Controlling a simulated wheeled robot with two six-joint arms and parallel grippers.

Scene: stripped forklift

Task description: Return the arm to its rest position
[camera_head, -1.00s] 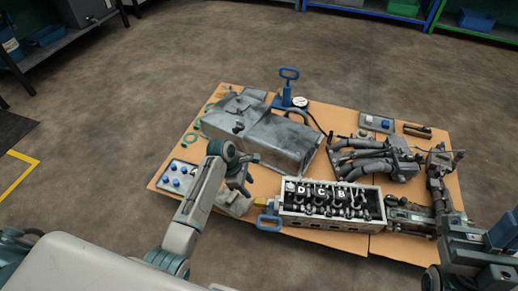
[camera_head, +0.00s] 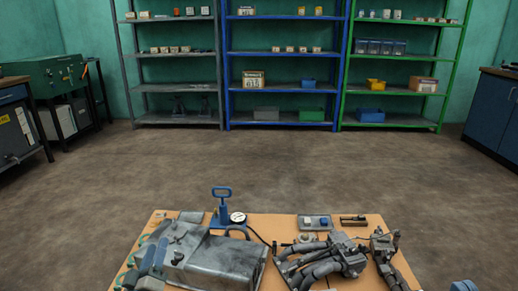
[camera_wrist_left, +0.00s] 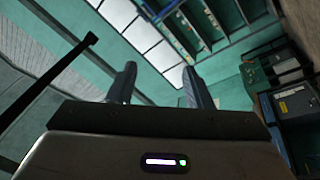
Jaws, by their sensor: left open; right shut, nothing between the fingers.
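My left gripper (camera_head: 152,264) shows at the lower left in the head view, in front of the left end of the tan board. In the left wrist view its two dark fingers (camera_wrist_left: 160,88) stand apart with nothing between them. They point up toward bright window panes and shelving. At the bottom right edge of the head view, only a small blue tip of my right gripper (camera_head: 464,286) shows, apart from the parts. It is shut and empty. The rest of both arms is out of the head view.
The tan board (camera_head: 405,268) carries a grey metal housing (camera_head: 220,260), a blue-handled gauge tool (camera_head: 222,207) and a dark hose manifold (camera_head: 335,258). Open floor (camera_head: 300,165) lies beyond it. Grey, blue (camera_head: 232,70) and green shelves line the back wall.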

